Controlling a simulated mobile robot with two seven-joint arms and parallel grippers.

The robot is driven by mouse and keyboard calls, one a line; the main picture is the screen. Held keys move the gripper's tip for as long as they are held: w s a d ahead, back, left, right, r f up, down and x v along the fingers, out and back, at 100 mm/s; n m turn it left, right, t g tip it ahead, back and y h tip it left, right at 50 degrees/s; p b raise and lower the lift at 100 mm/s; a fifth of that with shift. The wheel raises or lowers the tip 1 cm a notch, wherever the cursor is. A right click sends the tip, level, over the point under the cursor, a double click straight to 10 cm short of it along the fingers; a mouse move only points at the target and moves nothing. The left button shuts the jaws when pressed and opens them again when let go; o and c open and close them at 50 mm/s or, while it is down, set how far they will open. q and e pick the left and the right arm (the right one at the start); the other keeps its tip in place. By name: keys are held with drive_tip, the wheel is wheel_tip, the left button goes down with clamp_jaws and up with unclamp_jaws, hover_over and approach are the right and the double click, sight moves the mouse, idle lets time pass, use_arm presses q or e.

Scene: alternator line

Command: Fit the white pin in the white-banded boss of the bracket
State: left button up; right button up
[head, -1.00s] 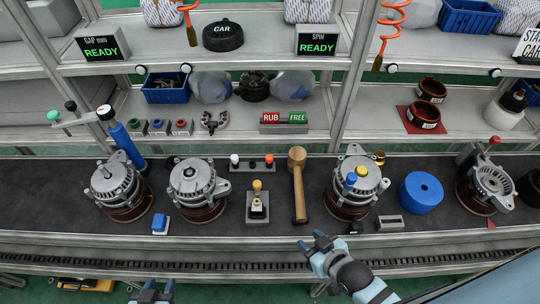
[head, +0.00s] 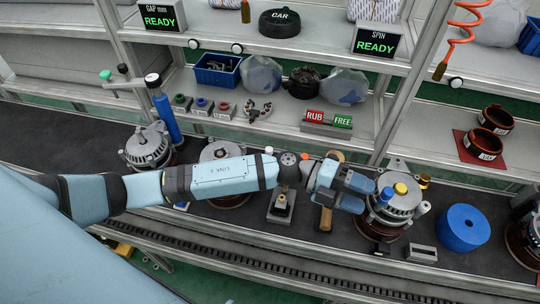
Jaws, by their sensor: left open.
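My left gripper (head: 362,193) reaches in from the left, just left of the alternator (head: 397,206) on the right of the bench. Its jaws are open, with nothing seen between them. That alternator carries a blue cap (head: 386,194) and a yellow cap (head: 401,188). A small white piece (head: 423,207) shows at its right side; I cannot tell whether it is a pin or a boss band. A white-topped piece (head: 268,150) shows behind my left arm, left of an orange-topped one (head: 304,155). Their holder is mostly hidden. My right gripper is not in view.
A wooden mallet (head: 326,217) lies partly under my left gripper. A blue roll (head: 462,228) and a small grey block (head: 421,253) sit right of the alternator. Two more alternators stand left, one mostly covered by my arm. A shelf post rises behind the bench.

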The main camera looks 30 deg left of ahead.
use_arm(q)
drive_tip(key=w+a+f+m+g+y+b, duration=0.1)
drive_tip(key=w+a+f+m+g+y, duration=0.2)
drive_tip(key=a+f+m+y, duration=0.15)
drive_tip(key=m+t+y+b, duration=0.2)
drive_tip(key=y, duration=1.2)
hover_over(269, 149)
drive_tip(key=shift+h, duration=0.25)
wheel_tip(269, 149, down, 7)
drive_tip(key=shift+s+d+f, duration=0.1)
drive_tip(key=shift+f, duration=0.1)
drive_tip(key=shift+f+p, duration=0.7)
drive_tip(key=shift+f, duration=2.45)
drive_tip(key=shift+c, duration=0.2)
drive_tip(key=c, duration=1)
